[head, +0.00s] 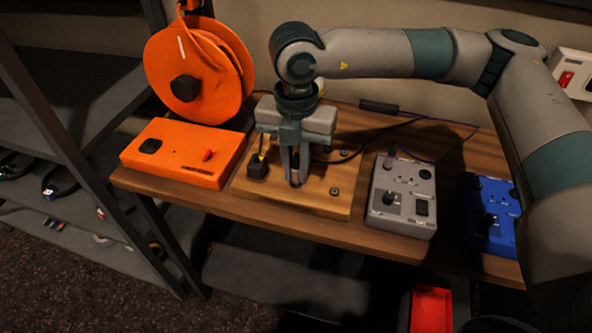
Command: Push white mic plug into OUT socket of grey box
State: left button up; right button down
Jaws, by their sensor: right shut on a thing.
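The grey box (402,197) sits on the wooden table, right of the wooden board, with dark knobs and fittings on its top. Its OUT label is too small to read. My right gripper (298,182) points down over the wooden board (310,203), left of the grey box and apart from it. It is shut on a plug that its fingers mostly hide, so I cannot tell its colour. A dark cable (365,141) runs from near the fingers toward the back right. My left gripper is not in view.
An orange box (182,153) and an orange reel (200,70) stand left. A blue box (490,215) stands right of the grey box. A black plug-like piece (257,168) stands on the board beside my gripper. A thin purple cable (455,147) crosses behind the grey box.

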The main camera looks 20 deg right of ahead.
aim_at(296, 161)
jog(key=shift+r+p, duration=1)
jog(key=shift+r, duration=1.7)
